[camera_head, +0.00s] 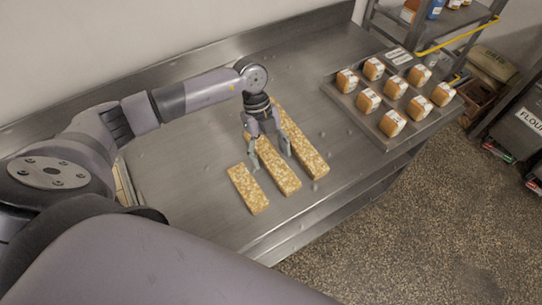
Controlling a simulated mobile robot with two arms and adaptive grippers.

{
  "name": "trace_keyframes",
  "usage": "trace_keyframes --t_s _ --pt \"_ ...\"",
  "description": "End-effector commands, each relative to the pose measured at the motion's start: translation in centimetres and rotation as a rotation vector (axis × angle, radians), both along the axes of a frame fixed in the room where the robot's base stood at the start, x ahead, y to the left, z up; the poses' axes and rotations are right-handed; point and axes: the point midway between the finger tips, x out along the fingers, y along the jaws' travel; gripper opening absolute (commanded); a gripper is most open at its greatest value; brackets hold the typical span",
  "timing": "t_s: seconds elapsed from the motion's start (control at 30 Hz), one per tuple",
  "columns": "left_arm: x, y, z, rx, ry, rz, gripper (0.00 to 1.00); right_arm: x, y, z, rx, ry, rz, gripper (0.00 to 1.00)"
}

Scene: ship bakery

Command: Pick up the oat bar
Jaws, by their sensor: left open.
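Three oat bars, golden and flaky, lie side by side on the steel table (185,205). The left oat bar (248,190) is shorter in view, the middle oat bar (280,175) is partly hidden by my gripper, and the right oat bar (305,148) reaches farther back. My left gripper (270,160) points down over the middle bar with its fingers apart, one to each side of that bar. I cannot tell whether the fingers touch it. My right gripper is not in view.
A metal tray (352,103) with several small wrapped loaves (394,123) stands at the table's right end. A wall rises behind the table. A shelf rack (432,28) and a bin marked FLOUR (522,125) stand to the right.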

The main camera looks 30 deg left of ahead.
Motion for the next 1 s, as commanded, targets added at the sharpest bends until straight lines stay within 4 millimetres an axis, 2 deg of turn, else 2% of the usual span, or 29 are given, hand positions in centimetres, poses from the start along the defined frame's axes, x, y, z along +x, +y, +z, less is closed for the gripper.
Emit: trace_keyframes --t_s 0.17,1.0 --pt "0.01 0.0 -0.04 0.0 0.0 0.0 0.65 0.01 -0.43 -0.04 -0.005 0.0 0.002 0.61" --pt "0.02 0.02 0.02 0.0 0.0 0.001 0.1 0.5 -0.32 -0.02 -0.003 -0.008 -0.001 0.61"
